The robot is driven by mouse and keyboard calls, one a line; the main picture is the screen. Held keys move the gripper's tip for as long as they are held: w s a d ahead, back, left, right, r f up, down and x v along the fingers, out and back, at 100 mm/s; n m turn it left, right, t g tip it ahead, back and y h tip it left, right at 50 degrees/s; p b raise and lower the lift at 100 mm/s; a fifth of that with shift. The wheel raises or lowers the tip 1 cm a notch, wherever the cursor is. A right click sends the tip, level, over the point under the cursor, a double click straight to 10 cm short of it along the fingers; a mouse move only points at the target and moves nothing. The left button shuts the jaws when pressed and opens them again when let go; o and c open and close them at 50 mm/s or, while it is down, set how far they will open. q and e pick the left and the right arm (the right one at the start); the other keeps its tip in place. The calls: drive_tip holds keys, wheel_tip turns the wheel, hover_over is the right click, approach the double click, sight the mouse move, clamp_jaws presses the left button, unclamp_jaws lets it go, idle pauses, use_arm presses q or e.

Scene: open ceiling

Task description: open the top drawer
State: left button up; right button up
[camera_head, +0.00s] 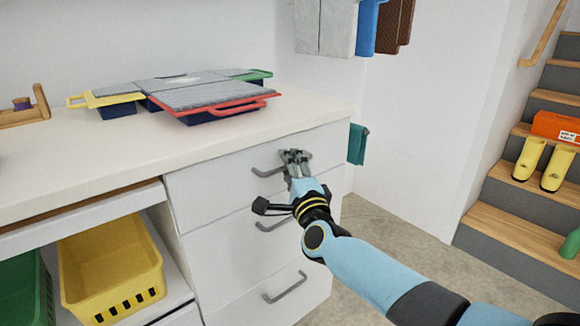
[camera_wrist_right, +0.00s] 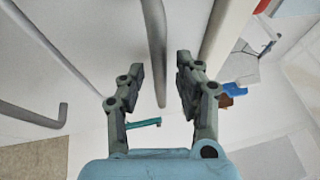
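The white top drawer (camera_head: 210,190) sits under the countertop and looks flush with the cabinet. Its grey bar handle (camera_head: 266,173) shows to the left of my right gripper (camera_head: 295,157), which covers the handle's right part. In the right wrist view, my right gripper (camera_wrist_right: 160,72) has its two fingers apart, with the handle (camera_wrist_right: 155,50) running between them. A gap shows on each side of the bar, and I see no clear contact. My left gripper is in neither view.
Two lower drawers with grey handles (camera_head: 285,287) are below. The white countertop (camera_head: 150,148) above holds grey-lidded boxes (camera_head: 215,95). A yellow basket (camera_head: 110,265) is in the open shelf at left. Stairs (camera_head: 500,205) stand at right, with clear floor between.

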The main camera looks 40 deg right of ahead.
drive_tip(key=shift+c, duration=0.2)
clamp_jaws()
drive_tip(key=shift+s+f, duration=0.1)
